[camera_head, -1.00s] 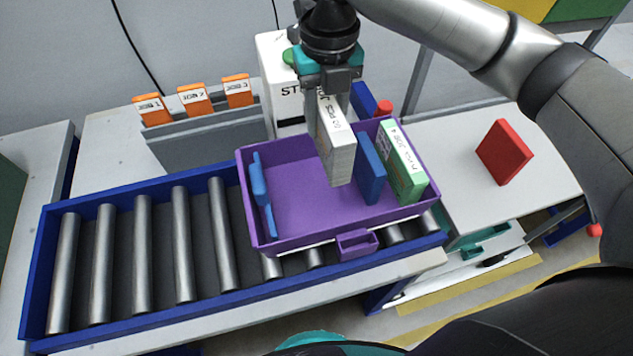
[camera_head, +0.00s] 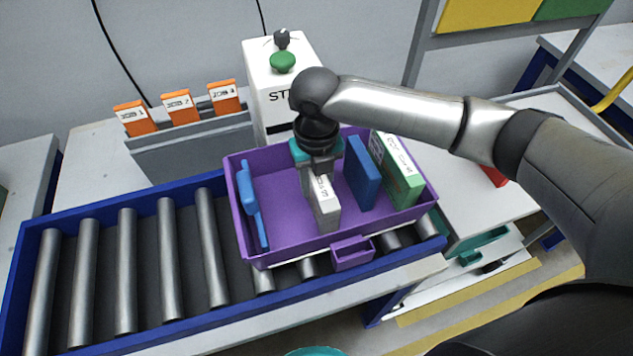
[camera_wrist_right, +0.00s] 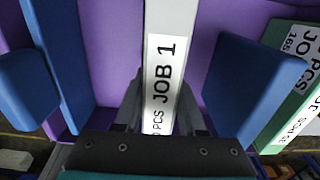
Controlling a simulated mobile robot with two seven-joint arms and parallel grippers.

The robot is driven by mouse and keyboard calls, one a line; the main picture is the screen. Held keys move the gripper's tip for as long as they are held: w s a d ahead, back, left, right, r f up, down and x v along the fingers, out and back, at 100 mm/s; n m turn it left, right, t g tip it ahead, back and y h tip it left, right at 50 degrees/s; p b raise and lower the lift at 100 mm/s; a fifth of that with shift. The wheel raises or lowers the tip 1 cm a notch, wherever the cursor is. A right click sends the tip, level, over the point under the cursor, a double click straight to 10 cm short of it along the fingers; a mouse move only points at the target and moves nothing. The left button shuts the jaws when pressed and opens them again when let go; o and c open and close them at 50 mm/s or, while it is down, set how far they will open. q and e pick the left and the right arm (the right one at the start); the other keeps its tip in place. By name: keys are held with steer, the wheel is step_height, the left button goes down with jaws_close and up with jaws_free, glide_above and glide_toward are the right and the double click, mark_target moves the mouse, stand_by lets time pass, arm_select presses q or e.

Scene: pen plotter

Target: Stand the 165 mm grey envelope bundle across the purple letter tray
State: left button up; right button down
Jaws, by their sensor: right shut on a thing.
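The grey envelope bundle (camera_head: 327,216) has a white label and is upright inside the purple letter tray (camera_head: 300,250). My right gripper (camera_head: 319,176) is shut on its top from above. In the right wrist view the bundle (camera_wrist_right: 160,75) reads "JOB 1" and stands between the two fingers (camera_wrist_right: 160,112). Blue plates flank it, one at the left (camera_head: 250,200) and one at the right (camera_head: 363,187), both apart from it. Whether its bottom edge touches the tray floor I cannot tell. My left gripper is not in view.
A green-and-white bundle (camera_head: 402,172) stands at the tray's right end. The tray sits on a blue-framed roller conveyor (camera_head: 125,250). Behind are a white box (camera_head: 270,95) with a green button and a grey rack (camera_head: 195,140) with orange cards. A red block (camera_head: 495,176) is partly hidden by my right arm.

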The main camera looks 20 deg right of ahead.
steer(key=shift+c, duration=2.4)
jaws_free()
steer(key=shift+f, duration=0.1)
step_height(320, 180, up, 12)
steer(key=shift+r+p, duration=0.2)
steer(key=shift+p, duration=1)
